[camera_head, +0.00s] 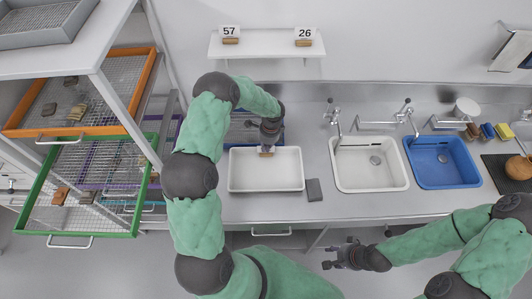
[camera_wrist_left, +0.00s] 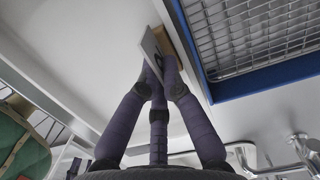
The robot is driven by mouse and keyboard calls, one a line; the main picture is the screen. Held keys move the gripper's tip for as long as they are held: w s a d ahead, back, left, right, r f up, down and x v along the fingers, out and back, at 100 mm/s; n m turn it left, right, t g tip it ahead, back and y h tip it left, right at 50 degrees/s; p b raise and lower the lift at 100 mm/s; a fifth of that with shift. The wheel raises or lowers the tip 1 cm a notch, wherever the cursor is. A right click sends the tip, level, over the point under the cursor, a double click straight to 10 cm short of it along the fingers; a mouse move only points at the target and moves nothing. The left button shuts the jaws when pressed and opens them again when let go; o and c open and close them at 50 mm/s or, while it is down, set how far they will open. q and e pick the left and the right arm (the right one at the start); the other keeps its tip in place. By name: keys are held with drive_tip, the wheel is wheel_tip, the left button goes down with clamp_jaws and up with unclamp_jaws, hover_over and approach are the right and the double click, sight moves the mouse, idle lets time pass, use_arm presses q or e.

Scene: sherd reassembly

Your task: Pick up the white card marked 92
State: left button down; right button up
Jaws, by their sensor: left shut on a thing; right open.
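My left gripper (camera_head: 267,140) is shut on a small card on a wooden block, just above the back edge of the white tray. In the left wrist view the gripper (camera_wrist_left: 160,75) holds the card (camera_wrist_left: 150,45), which is pale with dark marks, and its brown wooden block (camera_wrist_left: 172,42). Its number cannot be read. In the head view only a bit of the wooden block (camera_head: 266,154) shows below the fingers. My right gripper (camera_head: 343,255) is open and empty, in front of the counter.
White cards marked 57 (camera_head: 229,31) and 26 (camera_head: 303,34) stand on a wall shelf (camera_head: 265,48). The white tray (camera_head: 265,186) looks empty; a grey block (camera_head: 314,190) lies beside it. A white sink (camera_head: 369,165) and a blue sink (camera_head: 443,163) are right. Drawer racks with sherds (camera_head: 90,190) stand left.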

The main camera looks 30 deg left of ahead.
use_arm(q)
drive_tip(key=shift+r, duration=0.1)
drive_tip(key=shift+r, duration=0.45)
wheel_tip(320, 180, up, 2)
drive_tip(key=shift+r, duration=0.15)
drive_tip(key=s+d+r, duration=0.2)
drive_tip(key=s+r, duration=0.3)
drive_tip(key=s, duration=0.1)
drive_tip(key=s+d+r, duration=0.3)
drive_tip(key=s+r, duration=0.1)
drive_tip(key=s, duration=0.2)
drive_tip(key=shift+s+d+r+b, duration=0.3)
drive_tip(key=shift+s+d+r, duration=0.05)
